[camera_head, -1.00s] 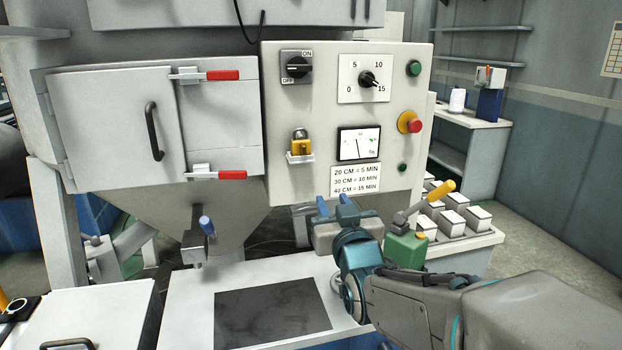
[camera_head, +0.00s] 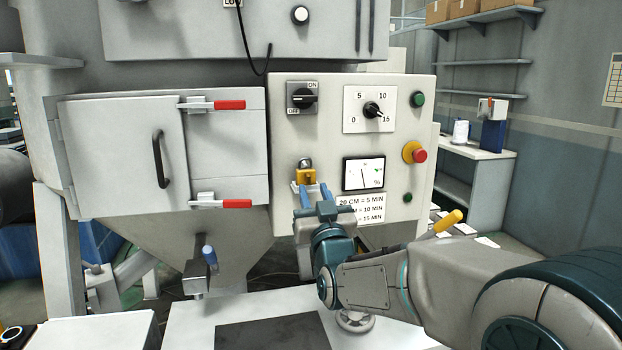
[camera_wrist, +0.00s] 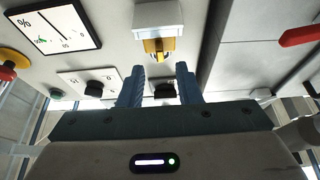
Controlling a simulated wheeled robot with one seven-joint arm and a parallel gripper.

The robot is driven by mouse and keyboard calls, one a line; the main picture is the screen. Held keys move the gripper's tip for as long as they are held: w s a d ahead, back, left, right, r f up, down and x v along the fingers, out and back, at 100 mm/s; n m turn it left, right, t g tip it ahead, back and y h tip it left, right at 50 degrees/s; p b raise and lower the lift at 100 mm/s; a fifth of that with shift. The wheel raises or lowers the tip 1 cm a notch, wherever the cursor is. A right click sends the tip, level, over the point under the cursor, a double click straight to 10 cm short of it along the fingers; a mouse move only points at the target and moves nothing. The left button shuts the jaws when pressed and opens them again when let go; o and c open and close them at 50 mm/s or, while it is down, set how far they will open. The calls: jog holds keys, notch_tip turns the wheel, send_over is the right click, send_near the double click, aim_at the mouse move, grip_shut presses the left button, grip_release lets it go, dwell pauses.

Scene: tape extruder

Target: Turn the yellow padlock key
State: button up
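The yellow padlock (camera_head: 306,176) hangs on the front of the light grey control panel (camera_head: 388,225), left of the dial gauge. It also shows in the wrist view (camera_wrist: 158,46), beside a white bracket (camera_wrist: 158,17). A small metallic part shows on its face there; I cannot clearly make out the key. My gripper (camera_head: 316,195) is just below the padlock in the head view, its two blue fingers pointing up at it. In the wrist view the fingers (camera_wrist: 158,88) stand apart with nothing between them touching. My gripper is open, and the padlock appears beyond the fingertips.
The panel also bears an on/off switch (camera_head: 303,97), a timer knob (camera_head: 372,109), a gauge (camera_head: 363,173) and a red stop button (camera_head: 418,156). A cabinet door with red-handled latches (camera_head: 229,105) is at left. A white table (camera_head: 190,325) lies below.

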aim_at(309, 178)
jog(key=shift+p+x, duration=0.3)
jog(key=shift+x, duration=1.65)
jog(key=shift+c, duration=0.3)
grip_shut()
